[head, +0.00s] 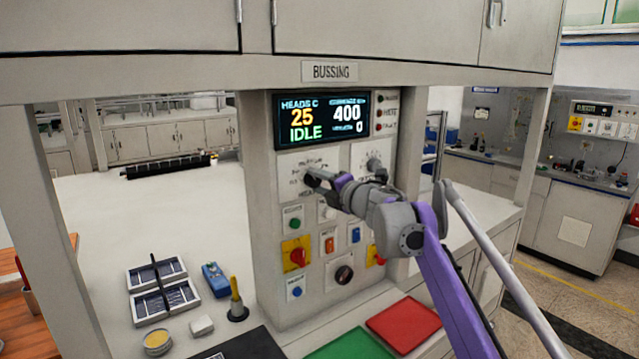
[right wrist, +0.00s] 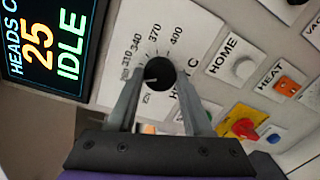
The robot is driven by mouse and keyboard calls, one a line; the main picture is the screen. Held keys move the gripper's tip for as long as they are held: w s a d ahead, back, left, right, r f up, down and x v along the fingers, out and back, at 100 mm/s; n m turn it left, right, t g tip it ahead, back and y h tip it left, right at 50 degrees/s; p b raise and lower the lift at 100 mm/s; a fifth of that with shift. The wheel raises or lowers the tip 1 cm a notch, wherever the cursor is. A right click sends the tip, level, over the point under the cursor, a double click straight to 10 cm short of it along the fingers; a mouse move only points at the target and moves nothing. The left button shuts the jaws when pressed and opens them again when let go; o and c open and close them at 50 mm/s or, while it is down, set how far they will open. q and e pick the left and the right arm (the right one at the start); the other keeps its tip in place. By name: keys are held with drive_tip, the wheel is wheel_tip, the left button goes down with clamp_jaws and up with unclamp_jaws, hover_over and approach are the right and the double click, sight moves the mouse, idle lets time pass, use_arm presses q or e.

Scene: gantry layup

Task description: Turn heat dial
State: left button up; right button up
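The heat dial is a round black knob (right wrist: 160,73) with a white mark at its lower left in the right wrist view. Its white plate carries the numbers 310, 340, 370 and 400. My right gripper (right wrist: 161,76) has one finger on each side of the knob, with the tips close against its sides. In the head view my right gripper (head: 317,179) is at the left dial below the display and largely hides it. My left gripper is not in view.
A second dial (head: 374,164) is to the right. Below are buttons, a red knob on yellow (head: 297,256) and a black knob (head: 344,274). A red mat (head: 403,324) and a green mat (head: 350,345) lie on the counter. Blue-grey trays (head: 164,300) stand at left.

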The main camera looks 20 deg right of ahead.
drive_tip(key=o, duration=0.4)
drive_tip(key=shift+o, duration=0.2)
drive_tip(key=shift+s+d, duration=0.15)
drive_tip(key=shift+s, duration=0.3)
drive_tip(key=b+v, duration=0.1)
drive_tip(key=v, duration=0.9)
drive_tip(key=shift+b, duration=0.4)
